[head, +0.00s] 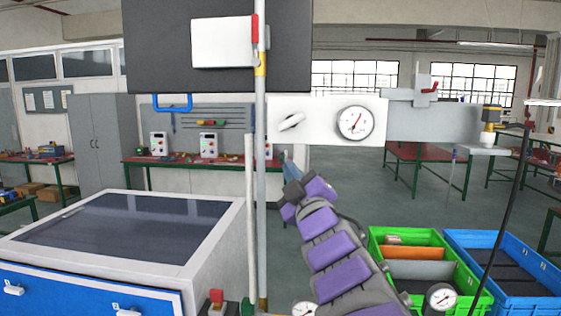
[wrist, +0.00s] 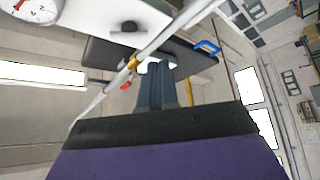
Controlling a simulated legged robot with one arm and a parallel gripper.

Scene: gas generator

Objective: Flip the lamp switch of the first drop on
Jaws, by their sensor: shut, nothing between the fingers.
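A white panel (head: 325,131) in the head view carries a small knob-like switch (head: 291,122) and a round gauge (head: 355,122). I cannot tell whether this is the lamp switch. In the wrist view the panel (wrist: 95,18) is tilted at the top, with a dark knob (wrist: 128,26) on it. My gripper (wrist: 155,64) is shut and empty; its dark blue fingers point up toward the black board's edge, below and right of that knob. I cannot tell whether they touch anything. In the head view my gripper (head: 291,168) is small and partly hidden, below the panel.
A vertical pipe (head: 261,180) stands left of my arm, close to the fingers in the wrist view. A black board (head: 160,50) with a white box (head: 222,42) is above left. A white cabinet (head: 215,255) stands lower left; green (head: 378,248) and blue (head: 535,290) crates stand right.

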